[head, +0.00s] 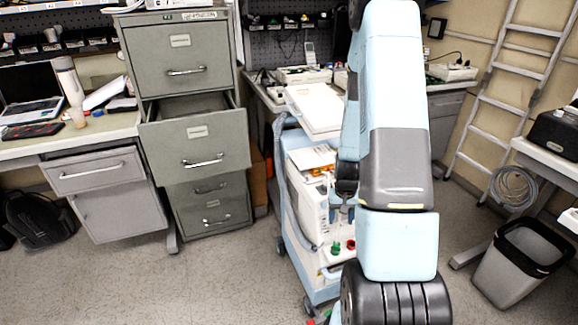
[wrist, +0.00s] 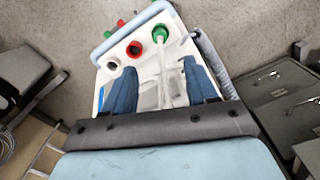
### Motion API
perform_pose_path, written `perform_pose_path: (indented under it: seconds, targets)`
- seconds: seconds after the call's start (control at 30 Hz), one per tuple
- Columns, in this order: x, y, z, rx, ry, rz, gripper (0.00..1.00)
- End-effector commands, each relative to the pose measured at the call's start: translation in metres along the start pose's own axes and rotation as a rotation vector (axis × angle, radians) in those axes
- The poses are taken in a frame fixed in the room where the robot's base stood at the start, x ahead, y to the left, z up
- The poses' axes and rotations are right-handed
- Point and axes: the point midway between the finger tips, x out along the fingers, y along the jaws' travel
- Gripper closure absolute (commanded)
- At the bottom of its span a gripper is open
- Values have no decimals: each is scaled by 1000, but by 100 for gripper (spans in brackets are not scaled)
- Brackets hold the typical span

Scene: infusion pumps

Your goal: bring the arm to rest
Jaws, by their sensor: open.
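A grey filing cabinet (head: 186,60) with its second drawer (head: 195,143) pulled out stands left of the cart. A desk (head: 70,139) is at far left. A waste bin (head: 508,270) and a ladder (head: 520,65) are at right. The floor (head: 150,285) at front left is clear.

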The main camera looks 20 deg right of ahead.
Motion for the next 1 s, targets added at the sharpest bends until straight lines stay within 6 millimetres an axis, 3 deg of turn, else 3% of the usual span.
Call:
perform_pose_path:
  seconds: [0.17, 0.27, 0.57, 1.0]
  targets:
    - [-7, -2, -2, -5, 8, -1, 43]
    - [-26, -8, -5, -16, 26, -2, 43]
    - [-114, -36, -7, -74, 105, -13, 43]
    - [-236, -72, 25, -160, 219, -31, 43]
